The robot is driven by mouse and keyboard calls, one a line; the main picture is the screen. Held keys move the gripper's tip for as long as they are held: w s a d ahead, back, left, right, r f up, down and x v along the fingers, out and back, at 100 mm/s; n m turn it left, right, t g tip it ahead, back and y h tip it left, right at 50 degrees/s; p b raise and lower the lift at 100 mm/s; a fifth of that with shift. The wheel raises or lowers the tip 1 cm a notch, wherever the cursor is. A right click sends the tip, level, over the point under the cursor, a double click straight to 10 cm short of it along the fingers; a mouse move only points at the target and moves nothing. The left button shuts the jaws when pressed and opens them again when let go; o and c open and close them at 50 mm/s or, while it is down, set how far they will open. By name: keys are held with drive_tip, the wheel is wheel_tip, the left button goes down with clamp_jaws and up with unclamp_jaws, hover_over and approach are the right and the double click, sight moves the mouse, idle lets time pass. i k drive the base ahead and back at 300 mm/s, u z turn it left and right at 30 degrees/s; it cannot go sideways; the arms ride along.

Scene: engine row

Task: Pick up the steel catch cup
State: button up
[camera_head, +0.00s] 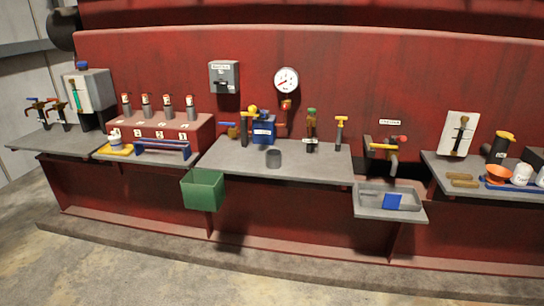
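Nothing touches the cup from above. Its inside is too small to make out. My gripper does not show in this view.
A green bin (203,189) hangs at the shelf's front left. A grey tray (370,206) with a blue item juts out at lower right. Valves, a yellow-handled tap (341,130) and a green-topped device (311,128) stand behind. The floor in front is clear.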

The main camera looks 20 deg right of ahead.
sight(274, 159)
drive_tip(key=u, duration=0.65)
drive_tip(key=i, duration=0.9)
drive_tip(key=u, duration=0.6)
